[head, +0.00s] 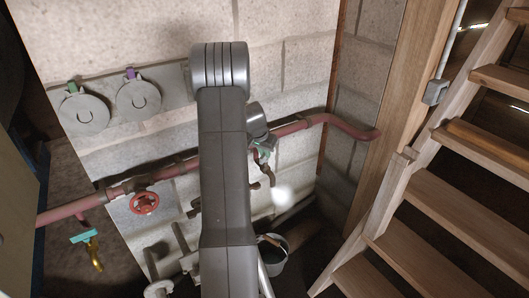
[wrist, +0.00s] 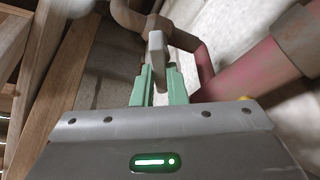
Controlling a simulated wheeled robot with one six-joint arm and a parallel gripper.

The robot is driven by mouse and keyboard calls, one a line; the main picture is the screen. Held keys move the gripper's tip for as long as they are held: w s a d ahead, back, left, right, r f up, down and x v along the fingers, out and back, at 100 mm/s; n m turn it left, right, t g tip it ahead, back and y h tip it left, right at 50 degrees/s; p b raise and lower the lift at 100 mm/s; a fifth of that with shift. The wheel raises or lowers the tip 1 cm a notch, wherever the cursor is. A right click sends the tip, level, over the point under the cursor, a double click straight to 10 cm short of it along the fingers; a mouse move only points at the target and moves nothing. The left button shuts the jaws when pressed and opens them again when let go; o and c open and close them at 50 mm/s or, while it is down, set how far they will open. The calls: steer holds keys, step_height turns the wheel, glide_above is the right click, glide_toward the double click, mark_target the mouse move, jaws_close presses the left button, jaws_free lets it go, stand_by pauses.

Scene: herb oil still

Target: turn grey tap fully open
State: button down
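The grey tap's lever (wrist: 157,45) stands upright in the wrist view, in front of a brown pipe fitting. My gripper (wrist: 160,75) has pale green fingers, one on each side of the lever. Both fingers appear to touch it, with no clear gap. In the head view my gripper (head: 262,155) is small and partly hidden behind my grey arm, close below the red pipe (head: 312,120). The tap's body is largely hidden there, so I cannot read how far it is turned.
A bucket (head: 272,258) stands on the floor below. A red handwheel (head: 145,202) and a teal-handled tap (head: 83,237) are at the left. Two round grey discs (head: 86,113) (head: 139,99) are on the wall. Wooden stairs (head: 430,205) fill the right side.

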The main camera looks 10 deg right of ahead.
steer(key=shift+n, duration=0.3)
steer(key=shift+s+d+r+n+y+p, duration=0.1)
steer(key=shift+n+y+p, duration=0.15)
steer(key=shift+n+p, duration=0.35)
steer(key=shift+r+n+y+p, duration=0.1)
steer(key=shift+n+y+p, duration=0.15)
steer(key=shift+n+p, duration=0.3)
steer(key=shift+f+n+t+y+p, duration=0.15)
steer(key=shift+n+t+y+p, duration=0.3)
steer(key=shift+n, duration=0.8)
steer(key=n+b, duration=0.1)
steer(key=n+y+b, duration=0.1)
steer(key=n, duration=0.1)
steer(key=shift+d+f, duration=0.15)
steer(key=shift+f, duration=0.05)
steer(key=shift+r+n+y+b, duration=0.1)
steer(key=shift+n+y+b, duration=0.85)
steer(key=shift+n, duration=0.75)
steer(key=shift+n+g, duration=0.25)
steer(key=shift+n, duration=0.05)
steer(key=c, duration=1.5)
jaws_free()
steer(key=shift+o, duration=0.2)
